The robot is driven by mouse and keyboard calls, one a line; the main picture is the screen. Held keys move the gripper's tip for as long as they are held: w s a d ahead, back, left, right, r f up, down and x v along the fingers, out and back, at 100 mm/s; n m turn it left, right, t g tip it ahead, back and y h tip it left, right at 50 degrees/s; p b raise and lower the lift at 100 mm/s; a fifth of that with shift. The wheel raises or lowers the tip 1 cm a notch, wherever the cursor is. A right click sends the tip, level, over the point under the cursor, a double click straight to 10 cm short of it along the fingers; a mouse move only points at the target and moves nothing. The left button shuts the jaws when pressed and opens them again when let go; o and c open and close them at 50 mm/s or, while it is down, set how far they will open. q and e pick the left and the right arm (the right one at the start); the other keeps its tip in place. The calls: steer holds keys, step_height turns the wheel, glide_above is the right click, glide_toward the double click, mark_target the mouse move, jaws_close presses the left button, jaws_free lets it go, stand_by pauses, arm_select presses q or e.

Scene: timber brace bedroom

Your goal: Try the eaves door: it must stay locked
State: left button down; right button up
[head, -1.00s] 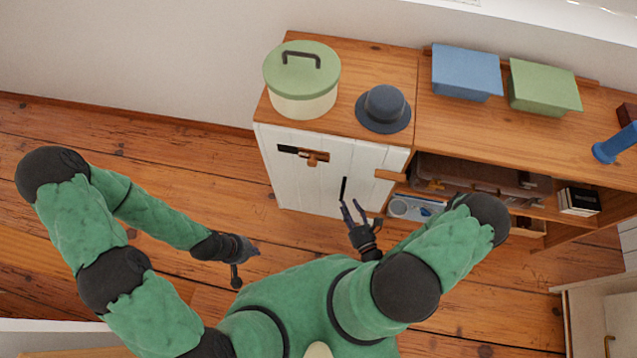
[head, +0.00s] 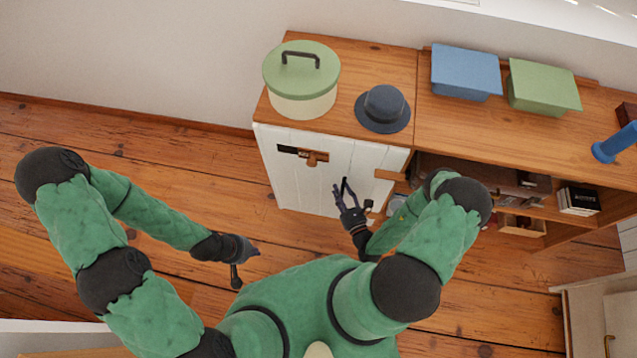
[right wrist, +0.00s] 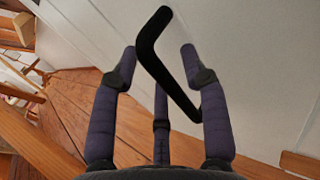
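The eaves door (head: 313,178) is a white planked cabinet front in the head view, and it stands closed. A wooden latch (head: 313,158) with a dark plate sits near its top. A black bar handle (right wrist: 166,62) stands out from the white door in the right wrist view. My right gripper (head: 343,191) is open at the door, its fingers on either side of the handle; whether they touch it I cannot tell. My left gripper (head: 247,252) hangs over the floor left of my body, away from the door; its fingers are too small to read.
A green-lidded round box (head: 303,105) and a dark hat (head: 383,108) stand on the cabinet top. A blue box (head: 466,72) and a green box (head: 543,86) stand further right. Open shelves lie right of the door. The floor (head: 160,170) to the left is clear.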

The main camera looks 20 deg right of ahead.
jaws_close()
steer(key=shift+s+a, duration=0.2)
stand_by(1.1)
steer(key=shift+w+d, duration=0.3)
stand_by(0.4)
steer(key=shift+o, duration=0.9)
jaws_free()
